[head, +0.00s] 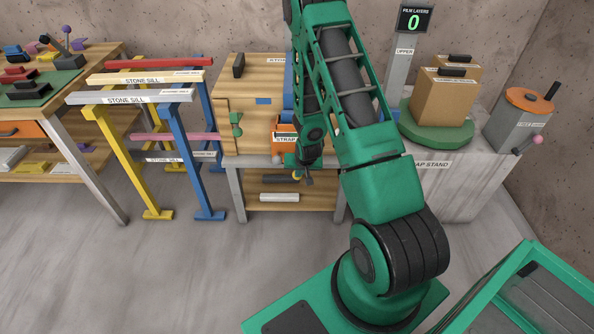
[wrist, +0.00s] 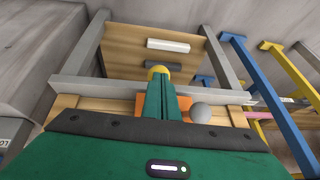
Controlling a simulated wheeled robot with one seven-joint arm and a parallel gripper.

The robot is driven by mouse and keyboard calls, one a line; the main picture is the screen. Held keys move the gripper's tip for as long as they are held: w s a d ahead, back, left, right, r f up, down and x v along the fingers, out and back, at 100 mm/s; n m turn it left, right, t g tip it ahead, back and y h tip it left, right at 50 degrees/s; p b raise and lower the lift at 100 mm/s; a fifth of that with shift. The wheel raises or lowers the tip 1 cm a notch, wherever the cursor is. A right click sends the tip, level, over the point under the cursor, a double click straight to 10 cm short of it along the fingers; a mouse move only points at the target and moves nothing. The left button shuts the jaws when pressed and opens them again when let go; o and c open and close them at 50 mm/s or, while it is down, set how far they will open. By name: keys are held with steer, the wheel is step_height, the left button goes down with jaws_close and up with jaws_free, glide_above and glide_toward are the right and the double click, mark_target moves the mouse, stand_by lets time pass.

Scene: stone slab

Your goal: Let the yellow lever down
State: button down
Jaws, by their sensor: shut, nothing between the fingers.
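The yellow lever shows as a round yellow knob (wrist: 157,70) in the wrist view, just past the tips of my fingers. A small yellow part (head: 297,178) also shows below the bench-top edge in the head view, beside the end of my arm. My gripper (wrist: 160,82) is shut and empty, its green fingers pointing at the knob. I cannot tell whether they touch it. The fingers hide the lever's shaft and most of the orange part (wrist: 178,103) behind them. In the head view my arm covers much of this spot.
A grey ball (wrist: 201,113) sits right of my fingers in the wrist view. A wooden bench (head: 240,160) with a lower shelf (head: 262,203) stands ahead. Yellow and blue trestles hold stone sills (head: 130,97) to the left. A strap stand (head: 440,190) is at right. Floor at front left is clear.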

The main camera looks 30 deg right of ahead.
steer(key=shift+s+f, duration=0.15)
steer(key=shift+s, duration=0.05)
steer(key=a+v, duration=0.1)
steer(key=v, duration=1.3)
steer(key=shift+s+f, duration=0.35)
steer(key=shift+s, duration=0.05)
steer(key=shift+d+r, duration=0.1)
steer(key=shift+r, duration=0.05)
steer(key=s+d+r+g, duration=0.1)
steer(key=s+r+g, duration=0.1)
steer(key=s+r, duration=0.5)
steer(key=s+d+r+g, duration=0.1)
steer(key=s+r, duration=0.3)
steer(key=r, duration=0.5)
steer(key=s+a+r+g+y, duration=0.1)
steer(key=s+a+r, duration=0.1)
steer(key=s+r, duration=0.3)
steer(key=s+a+r+g+y, duration=0.1)
steer(key=s+r, duration=0.4)
steer(key=s, duration=0.7)
steer(key=shift+s+a, duration=0.4)
steer(key=shift+a, duration=0.4)
